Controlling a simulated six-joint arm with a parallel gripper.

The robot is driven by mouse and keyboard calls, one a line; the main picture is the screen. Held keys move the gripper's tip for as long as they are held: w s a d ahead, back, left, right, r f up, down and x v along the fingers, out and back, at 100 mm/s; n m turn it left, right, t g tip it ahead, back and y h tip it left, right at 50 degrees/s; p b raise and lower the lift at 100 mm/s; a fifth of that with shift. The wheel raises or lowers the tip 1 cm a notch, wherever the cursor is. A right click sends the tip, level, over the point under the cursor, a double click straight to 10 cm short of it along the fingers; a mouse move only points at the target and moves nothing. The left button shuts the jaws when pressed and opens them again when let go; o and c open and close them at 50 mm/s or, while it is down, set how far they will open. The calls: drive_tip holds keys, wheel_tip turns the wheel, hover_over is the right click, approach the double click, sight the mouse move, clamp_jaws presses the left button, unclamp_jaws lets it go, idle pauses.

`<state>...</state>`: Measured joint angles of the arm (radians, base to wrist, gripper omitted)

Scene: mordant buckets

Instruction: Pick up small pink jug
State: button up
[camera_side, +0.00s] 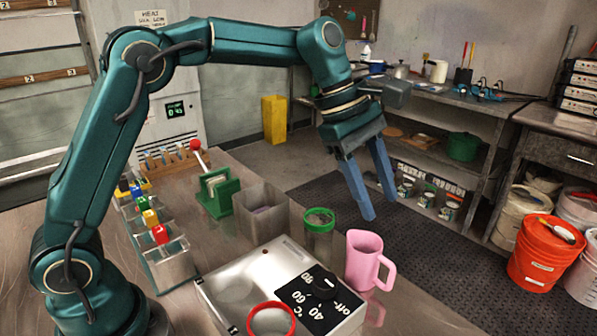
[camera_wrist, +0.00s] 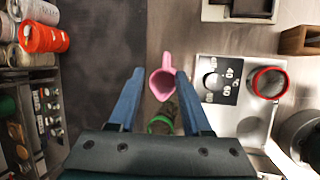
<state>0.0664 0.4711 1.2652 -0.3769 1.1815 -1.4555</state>
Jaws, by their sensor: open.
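The small pink jug (camera_side: 364,262) stands upright on the metal table, beside the right end of the heater box, with its handle toward the right in the side view. It also shows in the wrist view (camera_wrist: 162,84), seen from above, ahead of the fingertips and roughly between their lines. My gripper (camera_side: 379,203) is open and empty, its blue fingers pointing down, above the jug's height and apart from it. In the wrist view my gripper's fingers (camera_wrist: 162,73) spread on both sides.
A green-rimmed jar (camera_side: 319,236) stands close behind the jug. The metal heater box (camera_side: 225,290) with a dial and red ring (camera_side: 270,318) lies left of it. A clear square container (camera_side: 262,212) and green rack (camera_side: 218,193) stand farther back. An orange bucket (camera_side: 541,255) is on the floor right.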

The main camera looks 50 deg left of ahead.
drive_tip(key=g, duration=0.1)
hover_over(387, 265)
drive_tip(key=a, duration=0.2)
drive_tip(key=shift+n, duration=0.4)
drive_tip(key=f, duration=0.3)
drive_tip(key=w+f, duration=0.1)
drive_tip(key=f, duration=0.1)
drive_tip(key=shift+f, duration=0.25)
drive_tip(key=shift+g, duration=0.7)
drive_tip(key=f, duration=0.4)
drive_tip(key=shift+s+d+f, duration=0.15)
drive_tip(key=shift+d+f, duration=0.15)
drive_tip(key=shift+x, duration=2.8)
drive_tip(key=shift+s, duration=0.1)
clamp_jaws()
